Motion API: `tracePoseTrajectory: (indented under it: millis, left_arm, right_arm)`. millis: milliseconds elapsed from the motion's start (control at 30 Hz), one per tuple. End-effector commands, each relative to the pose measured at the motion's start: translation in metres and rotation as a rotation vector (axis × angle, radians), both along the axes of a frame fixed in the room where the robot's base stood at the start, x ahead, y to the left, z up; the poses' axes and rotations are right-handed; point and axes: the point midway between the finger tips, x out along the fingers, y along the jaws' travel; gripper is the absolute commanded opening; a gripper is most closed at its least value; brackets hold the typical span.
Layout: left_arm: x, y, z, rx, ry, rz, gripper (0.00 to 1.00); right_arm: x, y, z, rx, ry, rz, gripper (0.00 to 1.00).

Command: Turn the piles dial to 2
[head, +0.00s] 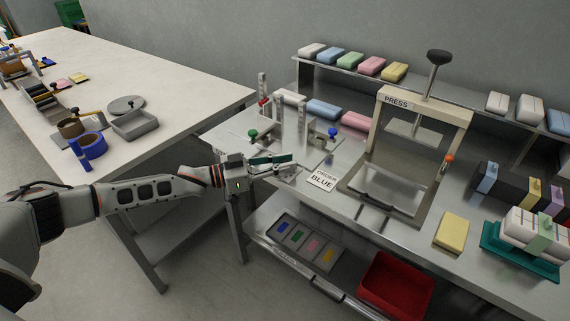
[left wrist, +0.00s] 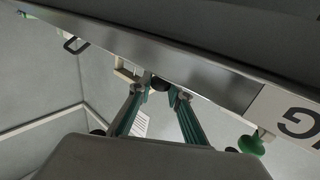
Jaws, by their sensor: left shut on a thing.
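My left gripper (head: 289,165) reaches to the front edge of the steel bench, by the fixture with the green and blue knobs. In the left wrist view my left gripper (left wrist: 161,88) has its two green-sided fingers closing in on a small dark round knob (left wrist: 160,82) below a steel panel edge. The gripper is shut on this knob, which seems to be the piles dial. Its pointer and numbers cannot be read. In the head view the arm and fingers hide the dial. My right gripper is not in view.
A green knob (head: 252,134) and a blue knob (head: 333,133) stand close to the left gripper. An "ORDER BLUE" card (head: 321,180) lies right of it, before the press (head: 412,110). A red bin (head: 395,285) sits on the lower shelf.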

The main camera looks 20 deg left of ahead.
Motion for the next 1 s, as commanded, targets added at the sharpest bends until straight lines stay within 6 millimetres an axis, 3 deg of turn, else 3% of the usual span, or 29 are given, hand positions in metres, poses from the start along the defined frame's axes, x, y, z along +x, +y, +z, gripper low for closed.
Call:
tracePoseTrajectory:
  millis: [500,1000]
  left_arm:
    - [0.001,0.001,-0.011,-0.001,0.01,-0.312,0.0]
    - [0.0,0.0,-0.002,0.0,0.003,-0.434,0.0]
  right_arm:
    - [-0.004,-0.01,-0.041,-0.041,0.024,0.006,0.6]
    - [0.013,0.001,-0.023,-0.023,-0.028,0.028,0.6]
